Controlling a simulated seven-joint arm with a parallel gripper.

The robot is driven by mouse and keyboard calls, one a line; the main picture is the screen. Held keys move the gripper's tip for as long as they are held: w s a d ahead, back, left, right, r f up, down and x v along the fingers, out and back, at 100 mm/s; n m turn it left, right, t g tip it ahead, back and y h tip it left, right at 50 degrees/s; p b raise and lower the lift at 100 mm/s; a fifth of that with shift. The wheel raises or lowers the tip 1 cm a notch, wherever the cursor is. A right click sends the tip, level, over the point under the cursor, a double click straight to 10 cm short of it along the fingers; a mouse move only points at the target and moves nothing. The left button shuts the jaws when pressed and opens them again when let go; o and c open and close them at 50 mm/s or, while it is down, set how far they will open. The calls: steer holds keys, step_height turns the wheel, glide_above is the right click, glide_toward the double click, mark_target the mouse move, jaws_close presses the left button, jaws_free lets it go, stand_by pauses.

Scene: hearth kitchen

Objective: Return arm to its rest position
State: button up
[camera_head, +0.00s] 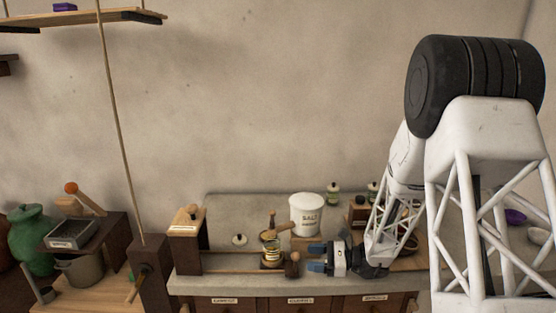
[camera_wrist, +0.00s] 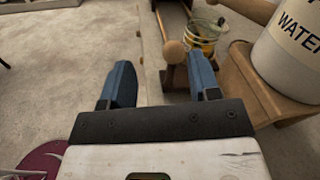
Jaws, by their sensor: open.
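My gripper (camera_head: 315,258) is over the counter, reaching in from the right. Its two blue fingers are apart with nothing between them. In the wrist view, my gripper (camera_wrist: 160,76) shows the fingers wide apart over the pale surface. A glass jar with yellowish contents (camera_head: 271,248) stands just left of the fingers, beside a dark round wooden knob (camera_head: 292,265). In the wrist view, the jar (camera_wrist: 202,38) and a wooden knob (camera_wrist: 174,52) are beyond the right finger. I cannot tell whether the fingers touch the knob.
A white container marked WATER (camera_wrist: 290,50) is at right in the wrist view. A wooden block stand (camera_head: 187,240) is at the counter's left. A hanging shelf (camera_head: 85,18) is upper left. The space above the counter is open.

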steer(key=s+a+r+n+g+h, duration=0.1)
steer(key=s+r+n+g+h, duration=0.1)
steer(key=s+r+n+h, duration=0.5)
steer(key=s+a+r+n+g, duration=0.1)
steer(key=s+r+n+g, duration=0.15)
steer(key=s+r, duration=0.65)
steer(key=s+d+r+n+t+h, duration=0.2)
steer(key=s+d+n+h, duration=0.1)
steer(key=s, duration=0.7)
steer(key=s+d+r+n+t+h, duration=0.2)
steer(key=s+d+n+h, duration=0.2)
steer(key=s+h, duration=0.3)
steer(key=shift+s+d+r+t, duration=0.4)
steer(key=shift+s+d, duration=0.25)
steer(key=shift+s, duration=1.65)
